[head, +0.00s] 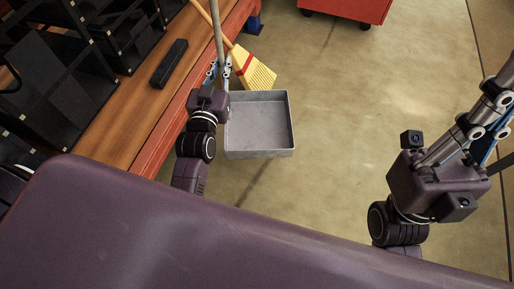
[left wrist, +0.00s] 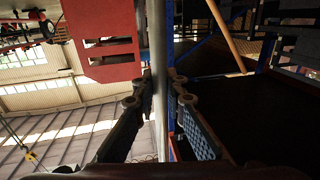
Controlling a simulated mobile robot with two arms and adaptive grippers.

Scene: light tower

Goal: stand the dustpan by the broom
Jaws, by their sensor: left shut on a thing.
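The dustpan (head: 258,151) is a grey square pan with a long thin grey handle. The pan appears to be on or just above the floor; I cannot tell whether it touches. My left gripper (head: 219,72) is shut on the upright handle, which also shows between its fingers in the left wrist view (left wrist: 158,45). The yellow broom (head: 254,68) with a red band stands just behind the pan, its wooden stick leaning toward the bench. My right gripper (head: 493,122) is at the right of the head view, away from both; its finger opening is unclear.
A wooden-topped bench (head: 130,110) with a red-orange side runs along the left, close to my left arm. Black racks and a dark bar-shaped object (head: 169,63) sit on it. A red cabinet (head: 350,6) stands at the back. The floor in the middle is clear.

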